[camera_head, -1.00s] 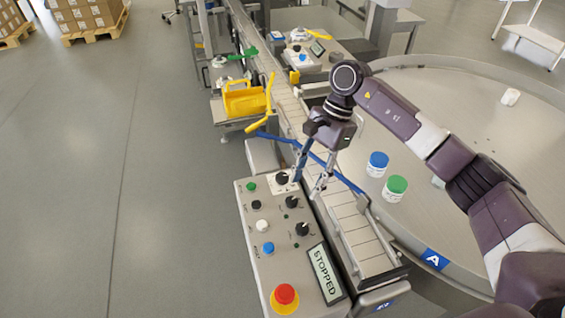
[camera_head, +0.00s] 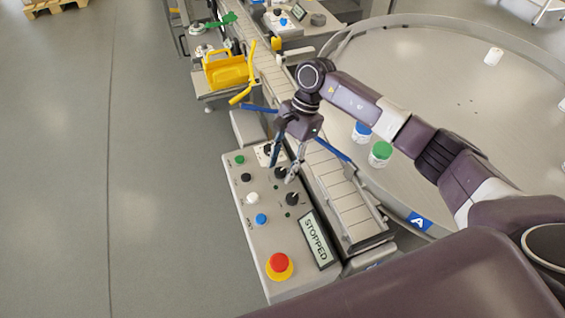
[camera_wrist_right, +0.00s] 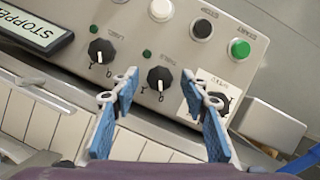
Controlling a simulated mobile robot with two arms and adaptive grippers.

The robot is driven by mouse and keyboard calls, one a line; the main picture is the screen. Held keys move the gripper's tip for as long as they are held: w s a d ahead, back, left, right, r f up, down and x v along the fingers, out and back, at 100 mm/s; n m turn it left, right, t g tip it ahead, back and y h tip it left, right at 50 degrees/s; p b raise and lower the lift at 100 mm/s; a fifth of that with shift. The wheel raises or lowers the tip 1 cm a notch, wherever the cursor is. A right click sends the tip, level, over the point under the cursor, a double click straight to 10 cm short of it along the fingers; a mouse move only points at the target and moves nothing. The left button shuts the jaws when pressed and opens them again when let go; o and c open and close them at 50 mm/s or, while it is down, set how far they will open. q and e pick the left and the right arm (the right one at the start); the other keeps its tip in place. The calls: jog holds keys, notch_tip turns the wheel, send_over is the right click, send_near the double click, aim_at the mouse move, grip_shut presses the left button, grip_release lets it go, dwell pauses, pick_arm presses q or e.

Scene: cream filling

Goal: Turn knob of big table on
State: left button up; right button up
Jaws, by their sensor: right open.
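The grey control panel (camera_head: 256,219) has three black knobs in a row. The middle knob (camera_wrist_right: 160,78), whose label seems to read TABLE, lies between my right gripper's fingertips in the right wrist view; its pointer is toward the lower side. In the head view this knob (camera_head: 280,173) is partly covered by the fingers. My right gripper (camera_head: 283,174) is open, over the panel; whether the fingers touch the knob I cannot tell. The big round table (camera_head: 430,90) stands to the right. My left gripper is out of view.
Neighbouring knobs stand close: one on a white plate (camera_wrist_right: 222,100), one near the display (camera_wrist_right: 101,50). A red stop button (camera_head: 279,263) and the STOPPED display (camera_head: 316,240) are at the near end. The conveyor (camera_head: 335,185) runs alongside. Blue-lidded (camera_head: 361,131) and green-lidded (camera_head: 381,153) jars stand on the round table.

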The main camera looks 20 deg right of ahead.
grip_shut()
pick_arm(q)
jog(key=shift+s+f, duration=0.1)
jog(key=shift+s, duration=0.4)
